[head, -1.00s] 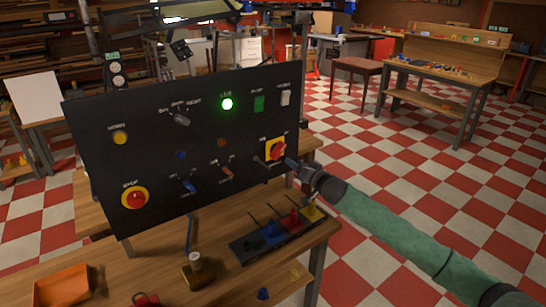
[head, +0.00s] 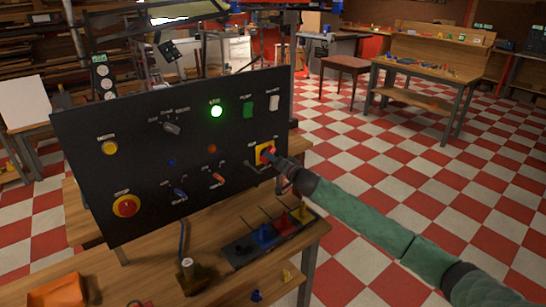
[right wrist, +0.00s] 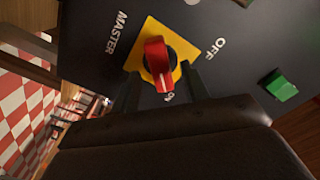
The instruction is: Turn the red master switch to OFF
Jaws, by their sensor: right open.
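The red master switch (head: 265,153) sits on a yellow plate at the right side of the black upright panel. In the right wrist view the red knob (right wrist: 158,62) stands out from its yellow plate, between the ON and OFF labels. Its white-marked end points toward the ON label at the bottom. My right gripper (right wrist: 160,88) is open, with one dark finger on each side of the knob's lower end; I cannot tell whether they touch it. In the head view my right gripper (head: 277,160) is right at the switch. My left gripper is not in view.
The panel (head: 90,170) also carries a red stop button (head: 126,205), a lit green lamp (head: 216,111), a green switch (head: 248,110) and small levers. A dark tray with coloured pieces (head: 265,236) and an orange bin (head: 57,290) lie on the bench before it.

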